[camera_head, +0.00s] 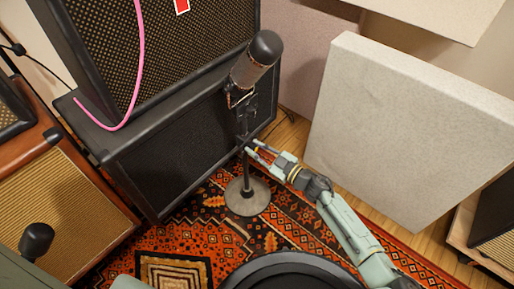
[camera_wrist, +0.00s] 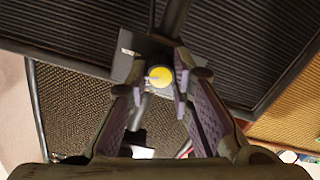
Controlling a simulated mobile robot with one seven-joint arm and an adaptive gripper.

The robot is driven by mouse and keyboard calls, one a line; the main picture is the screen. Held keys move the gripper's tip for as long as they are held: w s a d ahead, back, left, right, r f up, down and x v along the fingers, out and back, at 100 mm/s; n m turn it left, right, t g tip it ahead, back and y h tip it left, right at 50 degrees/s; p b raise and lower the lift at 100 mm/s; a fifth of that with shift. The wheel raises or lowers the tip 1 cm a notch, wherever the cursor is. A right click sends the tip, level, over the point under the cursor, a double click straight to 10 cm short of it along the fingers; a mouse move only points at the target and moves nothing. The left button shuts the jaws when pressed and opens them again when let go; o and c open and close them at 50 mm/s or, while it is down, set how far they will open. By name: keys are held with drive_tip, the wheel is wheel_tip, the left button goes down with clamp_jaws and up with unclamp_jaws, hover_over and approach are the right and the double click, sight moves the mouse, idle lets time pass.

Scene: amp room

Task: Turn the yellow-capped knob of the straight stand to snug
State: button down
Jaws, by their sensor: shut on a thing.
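The straight stand (camera_head: 248,186) rises upright from a round grey base on the rug and carries a large dark microphone (camera_head: 256,60) at its top. In the wrist view the yellow-capped knob (camera_wrist: 160,76) sits between the tips of my gripper (camera_wrist: 162,82). My gripper (camera_head: 249,147) comes in from the right in the head view and is shut on the knob at the stand's clutch. The knob's sides are partly hidden by the fingertips, and the knob is too small to make out in the head view. I cannot tell how tight it is.
Stacked black speaker cabinets (camera_head: 190,130) stand close behind the stand, with a pink cable (camera_head: 138,60) hanging over them. A pale acoustic panel (camera_head: 405,125) is at the right. A second microphone (camera_head: 36,240) and a dark round thing (camera_head: 292,272) are near the front.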

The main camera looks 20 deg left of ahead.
drive_tip(key=n, duration=0.3)
drive_tip(key=shift+n, duration=0.4)
drive_tip(key=n, duration=0.3)
drive_tip(key=shift+s+n, duration=0.1)
drive_tip(key=shift+n, duration=0.2)
drive_tip(key=n+b, duration=0.1)
drive_tip(key=n, duration=0.5)
drive_tip(key=shift+s+f, duration=0.1)
drive_tip(key=c, duration=1.4)
unclamp_jaws()
